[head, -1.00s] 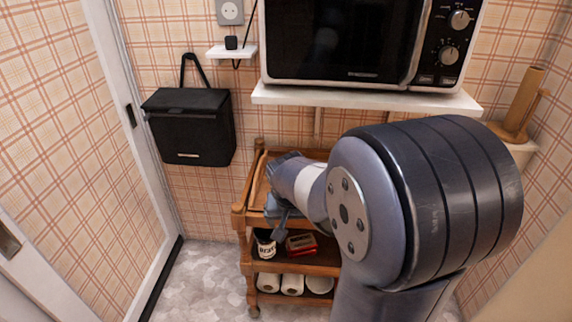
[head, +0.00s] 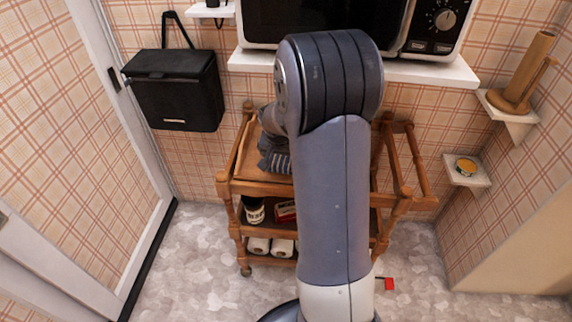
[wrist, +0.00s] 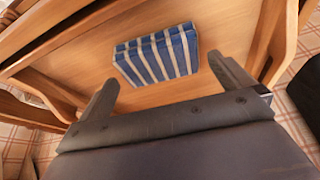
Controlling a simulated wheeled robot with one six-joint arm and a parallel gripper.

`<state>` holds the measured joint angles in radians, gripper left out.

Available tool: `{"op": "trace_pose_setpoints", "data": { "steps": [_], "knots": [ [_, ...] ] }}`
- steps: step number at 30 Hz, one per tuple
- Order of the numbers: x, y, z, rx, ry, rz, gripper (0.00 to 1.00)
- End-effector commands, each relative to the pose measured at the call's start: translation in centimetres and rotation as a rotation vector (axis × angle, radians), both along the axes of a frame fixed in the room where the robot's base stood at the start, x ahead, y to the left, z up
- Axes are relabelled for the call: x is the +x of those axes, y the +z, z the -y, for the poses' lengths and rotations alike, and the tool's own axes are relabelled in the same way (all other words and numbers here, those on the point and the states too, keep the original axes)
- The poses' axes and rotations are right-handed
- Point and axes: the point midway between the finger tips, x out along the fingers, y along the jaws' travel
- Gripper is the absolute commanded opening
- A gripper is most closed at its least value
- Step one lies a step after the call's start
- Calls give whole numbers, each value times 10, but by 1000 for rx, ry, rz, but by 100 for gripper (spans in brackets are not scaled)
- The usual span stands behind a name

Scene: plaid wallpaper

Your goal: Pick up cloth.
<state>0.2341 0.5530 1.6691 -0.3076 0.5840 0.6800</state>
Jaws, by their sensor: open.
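The cloth (wrist: 158,54) is folded, blue with white stripes, and lies on the wooden top of the trolley in the wrist view. In the head view a part of the striped cloth (head: 276,160) shows beside my arm, which hides the rest. My gripper (wrist: 168,82) is open in the wrist view, its two fingers apart on either side of the cloth's near edge. Nothing is held between them.
The wooden trolley (head: 262,189) has raised side rails and lower shelves holding a jar (head: 255,212) and several rolls. A microwave shelf (head: 428,72) overhangs behind it. A black wall box (head: 176,92) hangs left. A red object (head: 388,284) lies on the open floor.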

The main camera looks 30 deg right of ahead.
Motion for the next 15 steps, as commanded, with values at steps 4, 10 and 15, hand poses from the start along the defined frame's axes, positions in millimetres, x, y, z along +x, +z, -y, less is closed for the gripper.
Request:
{"op": "trace_pose_setpoints", "data": {
  "steps": [4,10,15],
  "knots": [
    [5,-22,5,1,0,-2,100],
    [8,-27,7,0,0,0,100],
    [8,-26,7,0,0,0,97]
  ]
}}
